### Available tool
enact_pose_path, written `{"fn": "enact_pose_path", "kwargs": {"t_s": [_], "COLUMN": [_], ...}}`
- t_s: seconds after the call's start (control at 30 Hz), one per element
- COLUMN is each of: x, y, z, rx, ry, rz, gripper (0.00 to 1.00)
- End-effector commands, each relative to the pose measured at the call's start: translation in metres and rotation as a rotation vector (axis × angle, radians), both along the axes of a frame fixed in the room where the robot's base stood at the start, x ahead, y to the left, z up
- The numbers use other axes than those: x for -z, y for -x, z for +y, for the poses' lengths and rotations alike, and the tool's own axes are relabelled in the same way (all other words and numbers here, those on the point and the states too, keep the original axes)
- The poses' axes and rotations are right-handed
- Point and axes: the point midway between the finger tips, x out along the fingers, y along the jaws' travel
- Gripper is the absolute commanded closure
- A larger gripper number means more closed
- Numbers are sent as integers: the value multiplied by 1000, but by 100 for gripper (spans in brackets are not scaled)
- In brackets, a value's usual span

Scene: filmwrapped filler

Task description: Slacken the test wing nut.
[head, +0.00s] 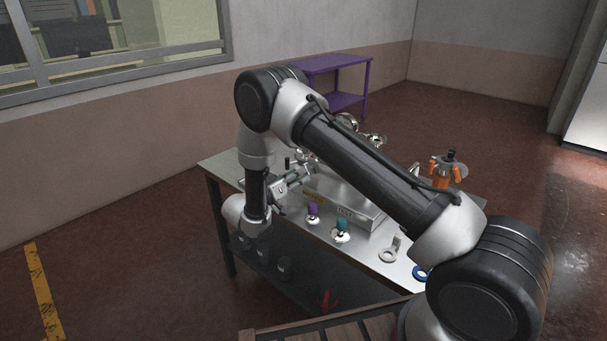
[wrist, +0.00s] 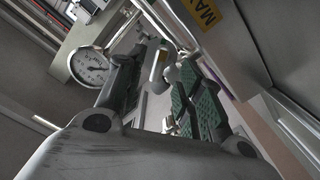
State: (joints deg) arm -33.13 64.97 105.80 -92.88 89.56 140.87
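My gripper (wrist: 162,85) shows in the wrist view with its two fingers apart and green ribbed pads on the inner faces. A round white dial gauge (wrist: 89,66) is just left of the left finger. In the head view my gripper (head: 296,178) is at the left end of a boxy metal machine (head: 362,212) on the bench; the wing nut cannot be made out there.
The steel bench (head: 225,163) also carries a purple-topped item (head: 313,210), a teal-topped item (head: 341,230), a grey ring-shaped part (head: 388,255), a blue ring (head: 420,273) and an orange-handled item (head: 446,171). A purple shelf (head: 345,100) stands behind. My arm hides part of the bench.

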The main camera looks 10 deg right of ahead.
Motion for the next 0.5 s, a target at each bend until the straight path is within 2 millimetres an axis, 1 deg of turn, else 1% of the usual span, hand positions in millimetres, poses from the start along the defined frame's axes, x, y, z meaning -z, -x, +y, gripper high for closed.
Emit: {"fn": "enact_pose_path", "kwargs": {"t_s": [0.03,0.2,0.33,0.5], "x": [0,0,0,0], "y": [-5,-17,-20,-21], "z": [-8,-24,-28,-29], "rx": [2,2,0,0], "ry": [0,1,1,1], "rz": [0,1,1,1], "gripper": [63,63,63,63]}}
